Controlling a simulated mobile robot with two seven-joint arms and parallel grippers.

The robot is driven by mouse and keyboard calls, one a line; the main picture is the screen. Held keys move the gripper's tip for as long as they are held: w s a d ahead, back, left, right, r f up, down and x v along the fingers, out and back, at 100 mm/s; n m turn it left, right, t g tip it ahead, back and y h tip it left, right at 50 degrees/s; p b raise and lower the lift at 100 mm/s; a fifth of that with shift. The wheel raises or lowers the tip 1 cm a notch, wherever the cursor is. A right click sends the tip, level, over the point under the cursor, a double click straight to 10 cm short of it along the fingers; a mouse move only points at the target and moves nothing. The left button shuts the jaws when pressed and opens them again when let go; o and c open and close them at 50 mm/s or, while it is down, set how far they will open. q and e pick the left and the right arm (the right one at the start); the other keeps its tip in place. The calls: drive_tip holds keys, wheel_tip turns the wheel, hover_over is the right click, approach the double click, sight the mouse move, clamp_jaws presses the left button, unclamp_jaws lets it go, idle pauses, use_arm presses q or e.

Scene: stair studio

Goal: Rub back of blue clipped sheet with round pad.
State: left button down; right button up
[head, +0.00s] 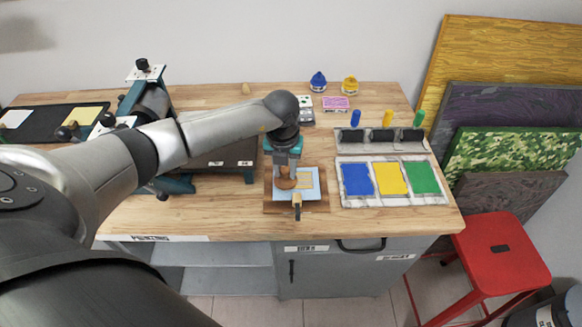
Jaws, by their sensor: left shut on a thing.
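A light blue sheet (312,191) with a cream rectangle lies on a small brown board (270,204) near the table's front edge. A clip (297,206) sits at the sheet's front edge. My left gripper (287,171) points down over the left part of the sheet and is shut on the round pad (285,184), of which a brown, rounded part shows. The pad is at or just above the sheet; I cannot tell whether it touches. The gripper and pad hide part of the sheet. My right gripper is not in view.
To the right is a tray (342,203) with blue, yellow and green patches and rollers behind it. A press with a teal frame (150,105) stands on the left. Jars (318,82) stand at the back. A red stool (500,250) is right of the wooden table (220,215).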

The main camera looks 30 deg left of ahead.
use_arm(q)
drive_tip(key=shift+s+a, duration=0.15)
drive_tip(key=shift+a, duration=0.05)
drive_tip(key=shift+w+d+b, duration=0.35)
drive_tip(key=shift+w+d, duration=0.2)
drive_tip(key=shift+d, duration=0.35)
drive_tip(key=shift+w+d+b, duration=0.35)
drive_tip(key=shift+w+d, duration=0.15)
drive_tip(key=shift+d, duration=0.35)
drive_tip(key=shift+w+d+b, duration=0.35)
drive_tip(key=shift+w+d, duration=0.2)
drive_tip(key=shift+d, duration=0.35)
drive_tip(key=shift+s+a+p, duration=0.45)
drive_tip(key=shift+a, duration=0.35)
drive_tip(key=shift+s+a, duration=0.1)
drive_tip(key=shift+a, duration=0.05)
drive_tip(key=shift+a, duration=0.1)
drive_tip(key=shift+s+a+p, duration=0.35)
drive_tip(key=shift+s+a, duration=0.2)
drive_tip(key=shift+a, duration=0.25)
drive_tip(key=shift+s+a+p, duration=0.3)
drive_tip(key=shift+s+a, duration=0.2)
drive_tip(key=shift+a, duration=0.3)
